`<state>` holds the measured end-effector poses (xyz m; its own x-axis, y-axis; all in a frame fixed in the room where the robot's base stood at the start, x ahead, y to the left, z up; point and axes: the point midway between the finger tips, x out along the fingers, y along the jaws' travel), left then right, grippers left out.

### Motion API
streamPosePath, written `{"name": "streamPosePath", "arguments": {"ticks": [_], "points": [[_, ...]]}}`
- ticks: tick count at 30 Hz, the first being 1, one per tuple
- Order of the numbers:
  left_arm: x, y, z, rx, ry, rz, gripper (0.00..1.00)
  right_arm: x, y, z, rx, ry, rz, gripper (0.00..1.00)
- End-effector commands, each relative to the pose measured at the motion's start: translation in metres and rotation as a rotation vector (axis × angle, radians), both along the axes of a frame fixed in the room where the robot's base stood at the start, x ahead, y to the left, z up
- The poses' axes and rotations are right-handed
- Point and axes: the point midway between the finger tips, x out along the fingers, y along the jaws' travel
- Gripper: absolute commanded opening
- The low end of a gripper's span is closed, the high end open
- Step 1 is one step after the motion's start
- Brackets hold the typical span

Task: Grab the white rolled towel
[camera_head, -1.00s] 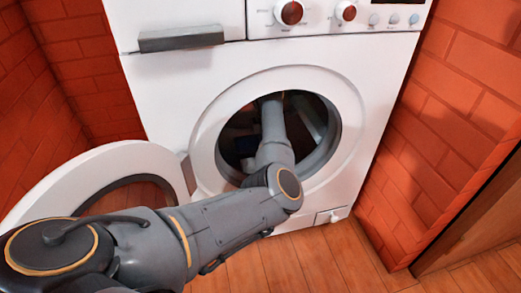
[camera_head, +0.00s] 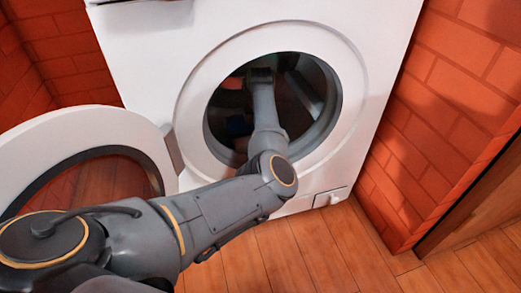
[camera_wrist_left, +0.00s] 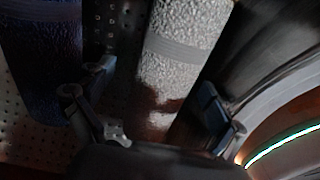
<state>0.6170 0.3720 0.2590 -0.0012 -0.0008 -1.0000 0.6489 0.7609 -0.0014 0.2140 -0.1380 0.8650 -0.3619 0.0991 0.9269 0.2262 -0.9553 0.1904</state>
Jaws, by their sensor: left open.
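The white rolled towel (camera_wrist_left: 182,45) shows in the left wrist view as a pale, rough-textured roll with a smoother band across it. It lies inside the washing machine drum, against the perforated wall. My left gripper (camera_wrist_left: 157,80) is open, with one finger to each side of the towel's near end; I cannot tell whether either touches it. In the head view my left arm reaches through the round door opening, and the left gripper (camera_head: 262,76) is dim inside the drum. The towel cannot be made out there. My right gripper is in neither view.
A dark blue roll (camera_wrist_left: 42,60) lies left of the white one. The washing machine (camera_head: 150,50) has its round door (camera_head: 50,133) swung open to the left. The opening's rim (camera_head: 333,140) surrounds my arm. A brick wall (camera_head: 440,100) stands close on the right.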

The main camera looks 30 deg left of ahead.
Motion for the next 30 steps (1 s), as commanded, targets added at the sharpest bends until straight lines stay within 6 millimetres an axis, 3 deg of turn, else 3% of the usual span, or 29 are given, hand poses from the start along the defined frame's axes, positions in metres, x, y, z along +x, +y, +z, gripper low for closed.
{"name": "streamPosePath", "arguments": {"ticks": [8, 18, 30], "points": [[0.0000, 0.0000, -0.0022, 0.000, 0.000, 0.000, 0.93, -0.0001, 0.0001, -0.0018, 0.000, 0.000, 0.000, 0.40], [-0.0001, -0.0001, -0.0024, 0.000, 0.000, 0.000, 0.32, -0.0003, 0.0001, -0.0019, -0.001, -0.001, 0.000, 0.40], [-0.0006, 0.0009, -0.0004, 0.000, 0.000, 0.000, 0.32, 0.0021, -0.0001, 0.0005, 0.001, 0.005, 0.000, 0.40]]}}
